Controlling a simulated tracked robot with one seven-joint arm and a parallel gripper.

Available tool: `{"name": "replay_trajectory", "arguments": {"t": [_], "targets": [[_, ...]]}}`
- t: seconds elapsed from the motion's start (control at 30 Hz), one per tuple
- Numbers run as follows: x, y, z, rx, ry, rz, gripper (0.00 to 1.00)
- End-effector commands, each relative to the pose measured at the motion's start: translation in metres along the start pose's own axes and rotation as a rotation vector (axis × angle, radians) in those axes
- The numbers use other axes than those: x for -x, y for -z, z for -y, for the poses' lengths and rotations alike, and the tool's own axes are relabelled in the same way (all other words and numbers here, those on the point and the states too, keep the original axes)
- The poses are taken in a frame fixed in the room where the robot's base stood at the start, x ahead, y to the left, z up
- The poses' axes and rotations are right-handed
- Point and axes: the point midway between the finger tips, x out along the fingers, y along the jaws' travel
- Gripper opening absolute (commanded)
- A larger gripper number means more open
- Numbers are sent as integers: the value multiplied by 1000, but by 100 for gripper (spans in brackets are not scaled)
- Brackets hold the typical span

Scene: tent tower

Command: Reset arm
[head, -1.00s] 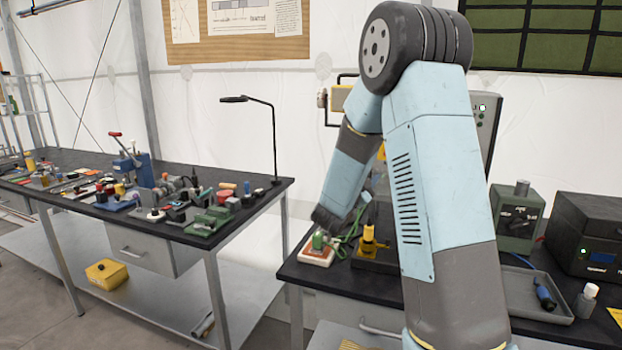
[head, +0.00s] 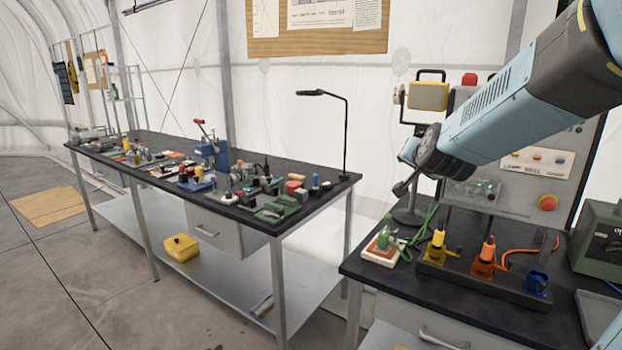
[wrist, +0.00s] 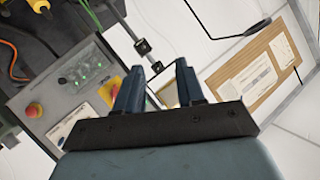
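My gripper (wrist: 158,72) is open and empty in the wrist view, with its two dark blue fingers apart. In the head view my arm reaches in from the upper right, and my gripper (head: 404,185) points left and down above the right workbench, partly hidden by the wrist. A green plug (head: 384,236) stands on a small red and white base (head: 380,256) below it, clear of my gripper. A yellow connector (head: 438,247), an orange connector (head: 486,256) and a blue socket (head: 537,281) are in a dark strip beside it.
A control panel (head: 537,161) with a red button and a yellow work lamp (head: 428,95) stand behind my arm. A crowded bench (head: 328,186) with a black desk lamp (head: 346,130) is on the left. A yellow bin (head: 180,248) lies on its lower shelf.

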Motion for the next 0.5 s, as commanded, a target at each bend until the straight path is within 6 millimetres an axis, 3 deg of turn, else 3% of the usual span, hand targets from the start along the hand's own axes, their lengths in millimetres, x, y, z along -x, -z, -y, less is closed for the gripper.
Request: {"name": "replay_trajectory", "arguments": {"t": [0.27,0.5], "targets": [[91,-44,-8,225,0,279,38],[173,-82,-42,415,-54,508,38]]}}
